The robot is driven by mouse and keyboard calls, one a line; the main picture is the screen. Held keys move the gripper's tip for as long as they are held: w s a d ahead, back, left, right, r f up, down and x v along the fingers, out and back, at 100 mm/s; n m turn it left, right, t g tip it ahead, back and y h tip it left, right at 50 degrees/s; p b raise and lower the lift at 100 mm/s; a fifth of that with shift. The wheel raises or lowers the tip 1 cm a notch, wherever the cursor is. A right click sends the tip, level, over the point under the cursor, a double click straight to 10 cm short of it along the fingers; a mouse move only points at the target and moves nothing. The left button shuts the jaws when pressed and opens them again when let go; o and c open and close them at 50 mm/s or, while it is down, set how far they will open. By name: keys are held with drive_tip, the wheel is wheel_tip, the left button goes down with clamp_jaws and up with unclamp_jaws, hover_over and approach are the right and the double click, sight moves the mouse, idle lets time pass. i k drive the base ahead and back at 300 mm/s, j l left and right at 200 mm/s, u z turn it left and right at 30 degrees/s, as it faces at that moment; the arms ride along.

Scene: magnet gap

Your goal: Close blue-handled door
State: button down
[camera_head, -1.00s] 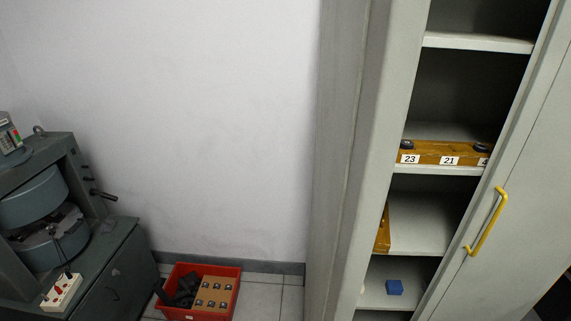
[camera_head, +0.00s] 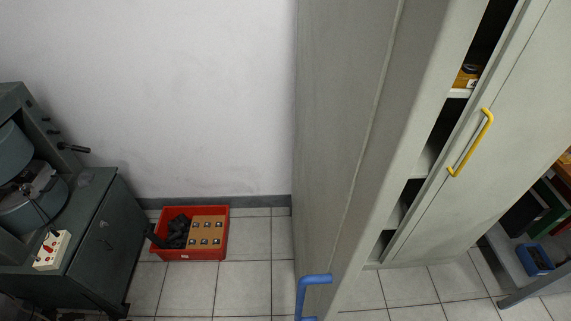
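The blue handle (camera_head: 313,283) shows at the bottom edge, partly cut off. It sticks out to the left from a grey door panel (camera_head: 405,120). This panel appears to stand open, projecting from the grey cabinet toward me. The cabinet's shelves show through a narrow gap to the right of the panel. Beyond the gap is the other grey door (camera_head: 500,130), with a yellow handle (camera_head: 471,143), which looks shut. My gripper is not in view.
A dark green machine (camera_head: 105,240) stands at the left. A shelf with a blue bin (camera_head: 535,262) is at the right. Floor tiles between are clear.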

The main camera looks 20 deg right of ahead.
sight(381, 74)
drive_tip(key=k+j, duration=0.1)
drive_tip(key=j, duration=0.4)
drive_tip(key=k+j, duration=0.1)
drive_tip(key=j, duration=0.9)
drive_tip(key=k, duration=0.1)
